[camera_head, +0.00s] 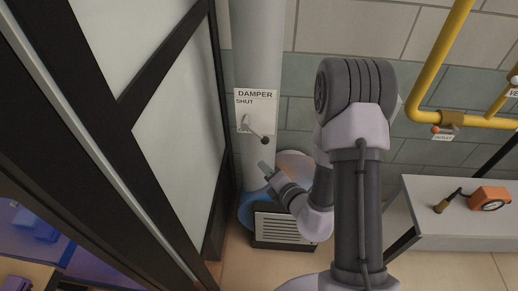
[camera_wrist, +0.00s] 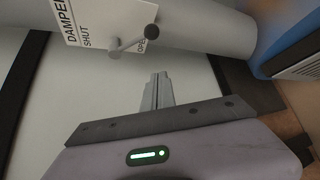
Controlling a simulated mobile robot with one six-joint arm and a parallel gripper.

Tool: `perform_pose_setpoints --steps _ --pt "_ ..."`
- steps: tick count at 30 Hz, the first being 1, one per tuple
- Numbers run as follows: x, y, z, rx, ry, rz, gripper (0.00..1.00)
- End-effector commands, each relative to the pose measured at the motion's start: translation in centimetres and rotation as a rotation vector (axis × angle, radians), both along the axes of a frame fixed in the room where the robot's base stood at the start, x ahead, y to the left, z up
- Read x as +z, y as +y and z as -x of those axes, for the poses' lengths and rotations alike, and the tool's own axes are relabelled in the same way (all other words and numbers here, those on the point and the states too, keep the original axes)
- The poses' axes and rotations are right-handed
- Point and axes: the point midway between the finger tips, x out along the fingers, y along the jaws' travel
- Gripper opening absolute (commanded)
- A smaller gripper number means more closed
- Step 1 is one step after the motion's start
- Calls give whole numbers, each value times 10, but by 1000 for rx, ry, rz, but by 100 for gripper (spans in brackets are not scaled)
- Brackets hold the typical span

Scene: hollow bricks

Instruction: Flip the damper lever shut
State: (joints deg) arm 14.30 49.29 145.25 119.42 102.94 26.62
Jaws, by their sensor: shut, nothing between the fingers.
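The damper lever (camera_head: 256,132) is a small metal arm with a dark round knob, on a white label plate (camera_head: 257,97) fixed to a grey vertical duct. The plate reads DAMPER and SHUT. In the wrist view the lever (camera_wrist: 133,42) runs from its pivot to the knob, which lies beside the partly covered word OPEN, away from SHUT. My gripper (camera_head: 265,167) is just below the lever in the head view, apart from it. In the wrist view its fingers (camera_wrist: 158,80) are together and empty, with a gap between the tips and the lever.
A black-framed glass partition (camera_head: 170,120) stands close at the left. A blue round housing with a grille box (camera_head: 285,230) sits at the duct's foot. At the right are a yellow pipe (camera_head: 430,75) and a grey bench (camera_head: 450,225) bearing an orange device (camera_head: 489,198).

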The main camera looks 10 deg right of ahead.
Motion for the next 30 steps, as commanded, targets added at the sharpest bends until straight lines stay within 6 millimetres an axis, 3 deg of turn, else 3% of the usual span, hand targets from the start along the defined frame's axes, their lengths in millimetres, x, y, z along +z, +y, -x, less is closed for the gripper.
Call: perform_pose_setpoints --steps 5,16,21,30 --pt "-7 7 -20 6 -3 2 0" --pt "-31 28 -94 5 -3 1 0" --pt "-16 0 -93 1 -2 0 0" --pt "-10 -9 -93 4 -1 1 0"
